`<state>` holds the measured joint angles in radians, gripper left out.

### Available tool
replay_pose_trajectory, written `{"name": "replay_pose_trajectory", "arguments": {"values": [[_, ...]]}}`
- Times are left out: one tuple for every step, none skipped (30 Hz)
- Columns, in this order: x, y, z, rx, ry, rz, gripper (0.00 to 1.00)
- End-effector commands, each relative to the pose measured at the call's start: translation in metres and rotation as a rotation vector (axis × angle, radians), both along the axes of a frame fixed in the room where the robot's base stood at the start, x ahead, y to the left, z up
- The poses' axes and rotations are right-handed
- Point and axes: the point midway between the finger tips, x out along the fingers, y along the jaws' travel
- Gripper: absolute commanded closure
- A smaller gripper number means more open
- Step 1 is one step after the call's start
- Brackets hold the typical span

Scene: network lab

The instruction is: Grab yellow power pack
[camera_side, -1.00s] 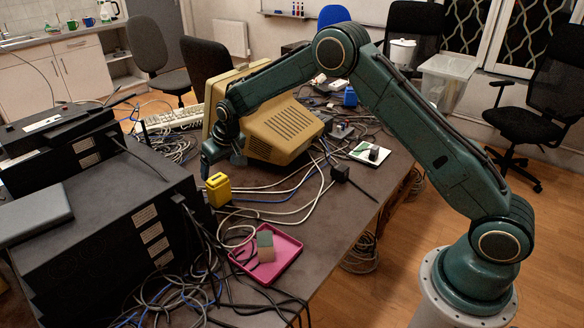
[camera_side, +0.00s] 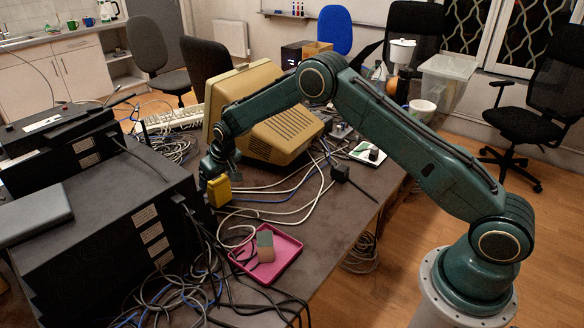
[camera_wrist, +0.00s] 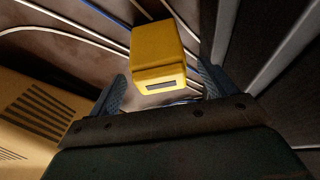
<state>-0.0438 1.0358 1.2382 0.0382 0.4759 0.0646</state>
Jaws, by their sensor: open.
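The yellow power pack (camera_side: 218,191) stands on the table, right of the black equipment boxes and in front of the beige monitor. My gripper (camera_side: 214,178) is directly over it, pointing down, and its fingers partly hide the pack's upper part. In the wrist view the yellow power pack (camera_wrist: 158,58) lies between the two fingers of my open gripper (camera_wrist: 160,85). A dark slot shows on its near face. Gaps show between the pack and the fingers, so I am not shut on it.
The beige monitor (camera_side: 285,135) stands just behind my gripper. Black stacked boxes (camera_side: 110,230) are close on the left. Loose cables (camera_side: 280,210) run over the table around the pack. A pink tray (camera_side: 285,258) holding a small block (camera_side: 265,246) lies in front.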

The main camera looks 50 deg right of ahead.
Motion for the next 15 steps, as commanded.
{"name": "replay_pose_trajectory", "arguments": {"values": [[0.002,0.000,-0.006,0.000,0.001,0.000,0.16],[0.003,0.000,-0.009,0.000,0.001,0.000,0.16],[0.004,0.000,-0.014,0.000,0.001,0.000,0.16],[0.006,0.000,-0.016,0.000,0.001,0.000,0.16],[0.007,0.000,-0.018,0.000,0.000,0.000,0.16],[0.008,0.000,-0.022,0.000,0.001,0.000,0.16],[0.009,0.000,-0.024,0.000,0.001,0.000,0.16],[0.010,0.000,-0.026,0.000,0.001,0.000,0.16],[0.011,0.000,-0.027,0.000,0.000,0.000,0.16],[0.012,0.000,-0.028,0.000,0.000,0.000,0.16],[0.012,0.000,-0.029,0.000,0.000,0.000,0.16],[0.012,0.000,-0.030,0.000,0.000,0.000,0.16],[0.012,0.000,-0.031,0.000,0.000,0.000,0.16],[0.012,0.000,-0.031,0.000,0.000,0.000,0.16],[0.012,0.000,-0.031,0.000,0.000,0.000,0.16]]}}
